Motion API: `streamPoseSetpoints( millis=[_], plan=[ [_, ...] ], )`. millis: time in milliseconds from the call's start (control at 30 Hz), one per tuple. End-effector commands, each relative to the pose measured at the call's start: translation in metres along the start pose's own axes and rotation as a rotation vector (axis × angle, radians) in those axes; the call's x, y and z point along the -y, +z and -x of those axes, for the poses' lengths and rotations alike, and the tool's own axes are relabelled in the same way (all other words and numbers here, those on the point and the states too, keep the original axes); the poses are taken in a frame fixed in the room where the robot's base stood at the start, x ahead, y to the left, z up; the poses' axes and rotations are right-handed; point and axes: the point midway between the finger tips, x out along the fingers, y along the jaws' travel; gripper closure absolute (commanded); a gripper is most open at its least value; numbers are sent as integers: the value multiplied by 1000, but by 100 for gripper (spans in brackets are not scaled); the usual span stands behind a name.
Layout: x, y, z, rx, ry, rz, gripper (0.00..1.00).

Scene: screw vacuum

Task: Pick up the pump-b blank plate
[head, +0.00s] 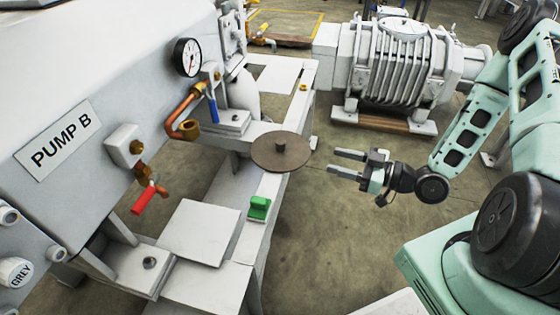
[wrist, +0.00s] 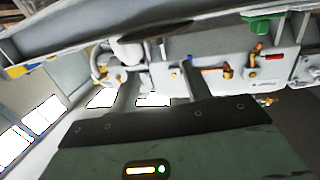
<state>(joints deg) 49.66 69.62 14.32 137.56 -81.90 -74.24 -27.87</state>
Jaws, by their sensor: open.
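In the wrist view a dark flat shape (wrist: 172,28), seen nearly edge-on at the upper middle, looks like the same disc. My gripper (head: 333,162) is open and empty, to the right of the disc, with its two fingers pointing left toward it and a gap between. Its fingers also show in the wrist view (wrist: 158,72), with nothing between them.
A green block (head: 259,207) sits on the frame rail in front of the disc. A blue-handled valve (head: 212,108), copper pipe (head: 184,112) and red-handled valve (head: 144,200) stick out left of it. A ribbed white machine (head: 397,60) stands behind. Floor right of the frame is clear.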

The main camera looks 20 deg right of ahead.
Motion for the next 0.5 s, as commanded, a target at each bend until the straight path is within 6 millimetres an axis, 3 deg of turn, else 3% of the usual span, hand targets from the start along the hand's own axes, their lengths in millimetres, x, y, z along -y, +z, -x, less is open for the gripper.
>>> streamPoseSetpoints(
  millis=[167, 500],
  plan=[
    [0, 2, -12, -31, 5, -2, 52],
    [-1, 1, -83, -27, 5, -1, 52]
  ],
)
